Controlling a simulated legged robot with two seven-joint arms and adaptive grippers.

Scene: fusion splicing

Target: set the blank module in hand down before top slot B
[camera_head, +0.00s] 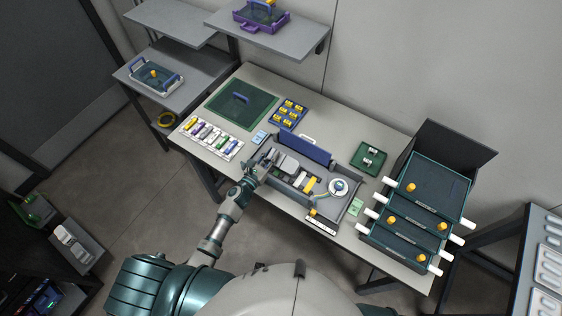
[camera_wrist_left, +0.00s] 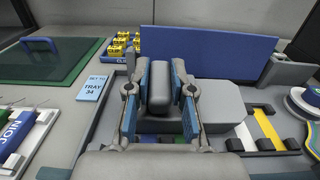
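My left gripper (camera_head: 263,171) is over the left part of an open grey case (camera_head: 352,207) with a blue lid (camera_head: 304,151). In the left wrist view its blue-padded fingers (camera_wrist_left: 159,76) stand on either side of a dark grey block, the blank module (camera_wrist_left: 158,96), and appear closed on it. My right gripper is not in view.
A white rack of coloured modules (camera_head: 211,139), a green mat (camera_head: 241,104) and a blue tray of yellow pieces (camera_head: 289,114) are beyond. A round reel (camera_head: 338,187) sits at the case's right; teal drawers (camera_head: 425,190) stand farther right.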

